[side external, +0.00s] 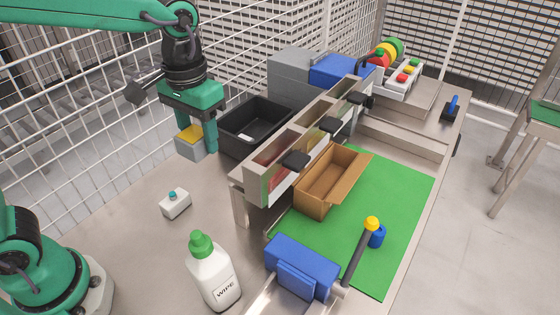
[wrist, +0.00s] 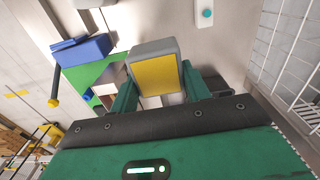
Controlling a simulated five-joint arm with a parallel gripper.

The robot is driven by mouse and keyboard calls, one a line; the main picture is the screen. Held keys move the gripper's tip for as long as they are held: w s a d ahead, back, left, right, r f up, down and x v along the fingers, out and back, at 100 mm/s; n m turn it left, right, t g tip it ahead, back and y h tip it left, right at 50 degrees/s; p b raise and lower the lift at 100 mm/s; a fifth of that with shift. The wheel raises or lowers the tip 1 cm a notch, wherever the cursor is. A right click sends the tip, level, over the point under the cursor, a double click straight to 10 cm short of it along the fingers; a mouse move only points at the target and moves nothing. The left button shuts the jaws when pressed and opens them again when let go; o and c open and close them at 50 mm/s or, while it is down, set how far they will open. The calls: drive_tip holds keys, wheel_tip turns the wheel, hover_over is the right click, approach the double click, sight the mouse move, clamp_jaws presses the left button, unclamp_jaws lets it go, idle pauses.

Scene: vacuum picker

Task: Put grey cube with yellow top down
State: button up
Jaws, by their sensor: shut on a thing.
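The grey cube with a yellow top (side external: 189,142) is in my gripper (side external: 198,134), at the left of the black bin in the side external view. The wrist view shows its yellow face (wrist: 157,76) and grey sides between the two green fingers of my gripper (wrist: 160,88). My gripper is shut on the cube and points down. The cube is near the table top (side external: 150,195); I cannot tell whether its underside touches the table.
A black bin (side external: 257,123) stands right beside my gripper. A small white box with a teal button (side external: 175,204) and a white WIPE bottle (side external: 212,272) stand nearer the camera. A cardboard box (side external: 328,182) lies on a green mat (side external: 405,190). Bare table lies left of the rack.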

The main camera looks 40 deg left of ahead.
drive_tip(key=n, duration=0.3)
drive_tip(key=w+n, duration=0.1)
drive_tip(key=shift+a+f+n, duration=0.2)
drive_tip(key=shift+a+n, duration=0.1)
drive_tip(key=shift+a, duration=0.1)
drive_tip(key=w+n, duration=0.1)
drive_tip(key=n, duration=1.2)
hover_over(220, 209)
wheel_tip(220, 209, down, 19)
drive_tip(key=shift+f, duration=1.9)
drive_tip(key=o, duration=1.1)
drive_tip(key=shift+f, duration=0.1)
